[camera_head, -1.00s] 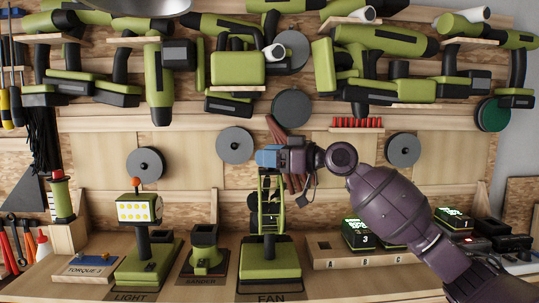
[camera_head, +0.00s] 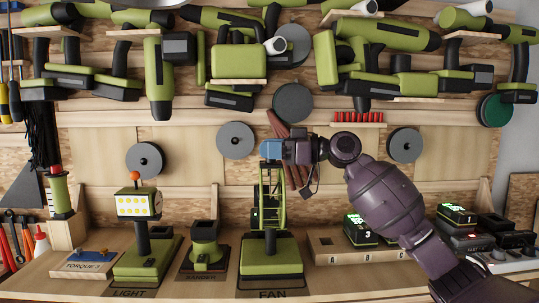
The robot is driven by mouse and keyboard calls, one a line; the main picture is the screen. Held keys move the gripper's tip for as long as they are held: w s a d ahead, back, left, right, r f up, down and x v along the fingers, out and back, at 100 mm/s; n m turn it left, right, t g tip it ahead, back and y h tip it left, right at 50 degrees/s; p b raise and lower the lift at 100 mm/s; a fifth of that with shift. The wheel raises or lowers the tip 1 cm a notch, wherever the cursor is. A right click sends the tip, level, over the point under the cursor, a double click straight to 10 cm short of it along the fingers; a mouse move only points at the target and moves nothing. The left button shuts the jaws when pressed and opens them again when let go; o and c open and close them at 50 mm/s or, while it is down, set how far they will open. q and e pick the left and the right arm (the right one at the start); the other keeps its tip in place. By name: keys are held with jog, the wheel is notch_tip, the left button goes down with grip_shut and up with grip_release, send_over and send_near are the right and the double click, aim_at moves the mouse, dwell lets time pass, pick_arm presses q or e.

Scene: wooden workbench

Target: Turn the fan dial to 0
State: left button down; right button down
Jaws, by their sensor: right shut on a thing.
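The green and black fan (camera_head: 271,257) stands upright on the bench above the FAN label (camera_head: 273,293). Its round cage (camera_head: 283,200) shows nearly edge-on. My right gripper (camera_head: 271,156) reaches in from the right and is shut at the top of the cage. Its blue-tipped end covers the part of the fan it holds. I cannot make out the fan dial or its numbers. My left gripper is not in view.
A green sander (camera_head: 204,243) and a work light (camera_head: 139,206) stand left of the fan. A wooden block marked A, B, C (camera_head: 327,252) and battery chargers (camera_head: 476,243) are to the right. Green power tools (camera_head: 238,65) hang above. Bare bench lies in front.

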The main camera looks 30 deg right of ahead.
jog(key=n+g+y+b, duration=0.1)
jog(key=n+g+y, duration=0.1)
jog(key=g, duration=0.1)
jog(key=shift+w+f+n+g+y+b, duration=0.15)
jog(key=shift+n+g+y+b, duration=0.15)
jog(key=shift+n+b, duration=0.1)
jog(key=shift+n+g+y+b, duration=0.3)
jog(key=shift+n+g+y, duration=0.2)
jog(key=shift+n+g, duration=0.5)
jog(key=shift+n+g+y, duration=0.3)
jog(key=shift+n+g, duration=0.1)
jog(key=shift+g, duration=0.5)
jog(key=shift+n+g+y+b, duration=0.35)
jog(key=shift+n+g, duration=0.45)
jog(key=shift+g, duration=0.4)
jog(key=shift+n+g, duration=0.7)
jog(key=shift+g, duration=0.4)
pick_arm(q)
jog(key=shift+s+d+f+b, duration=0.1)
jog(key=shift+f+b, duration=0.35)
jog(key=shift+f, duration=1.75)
pick_arm(e)
jog(key=shift+r+n+g, duration=0.2)
jog(key=shift+n+g, duration=0.6)
jog(key=shift+g, duration=0.8)
jog(key=shift+s, duration=0.2)
